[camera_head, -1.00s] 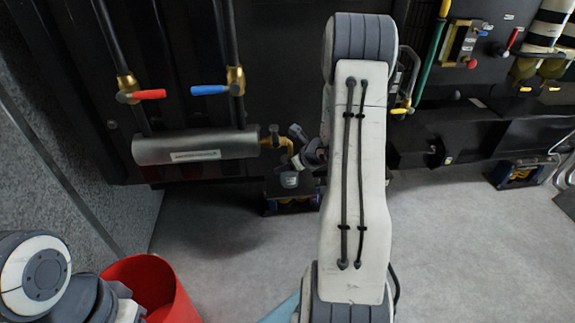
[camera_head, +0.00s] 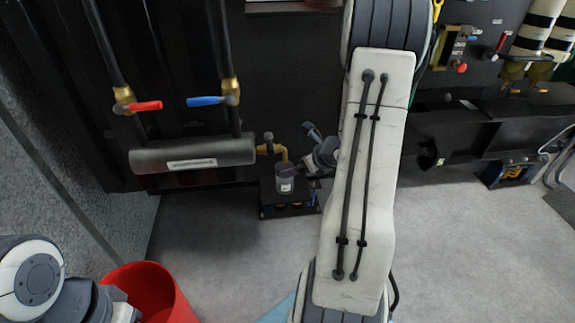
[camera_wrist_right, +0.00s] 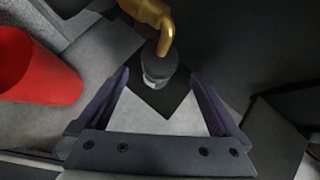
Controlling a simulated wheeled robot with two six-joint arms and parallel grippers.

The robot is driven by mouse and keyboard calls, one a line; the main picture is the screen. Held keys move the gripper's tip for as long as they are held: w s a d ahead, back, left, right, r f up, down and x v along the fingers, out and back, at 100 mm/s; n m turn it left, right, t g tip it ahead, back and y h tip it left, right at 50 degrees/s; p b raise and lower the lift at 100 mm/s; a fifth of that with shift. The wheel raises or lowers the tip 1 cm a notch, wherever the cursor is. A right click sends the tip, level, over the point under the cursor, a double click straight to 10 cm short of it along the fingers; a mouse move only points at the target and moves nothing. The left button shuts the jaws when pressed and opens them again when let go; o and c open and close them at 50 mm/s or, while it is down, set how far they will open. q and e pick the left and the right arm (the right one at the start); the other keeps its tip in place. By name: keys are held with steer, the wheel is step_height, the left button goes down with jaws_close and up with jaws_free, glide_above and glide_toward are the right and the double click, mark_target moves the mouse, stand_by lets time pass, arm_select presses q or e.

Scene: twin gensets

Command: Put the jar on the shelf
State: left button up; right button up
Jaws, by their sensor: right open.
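The jar (camera_head: 286,186) is a small greyish container with a dark lid and a pale label. It stands upright on a dark stand below a brass pipe outlet. In the right wrist view the jar (camera_wrist_right: 157,72) is between my right gripper's fingers, on a dark square. My right gripper (camera_head: 291,171) is open and close to the jar; I cannot tell whether it touches. My left arm shows at the lower left, but its gripper is out of view. A pale ledge (camera_head: 268,8) shows at the top edge; I cannot tell whether it is the shelf.
A grey cylinder (camera_head: 195,155) with red (camera_head: 145,106) and blue (camera_head: 206,101) valve handles above it is left of the jar. The brass outlet (camera_wrist_right: 160,28) overhangs the jar. A red bucket (camera_head: 150,288) stands at the lower left. Grey floor is clear in front.

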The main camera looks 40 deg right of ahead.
steer(key=v, duration=0.3)
steer(key=shift+p, duration=0.3)
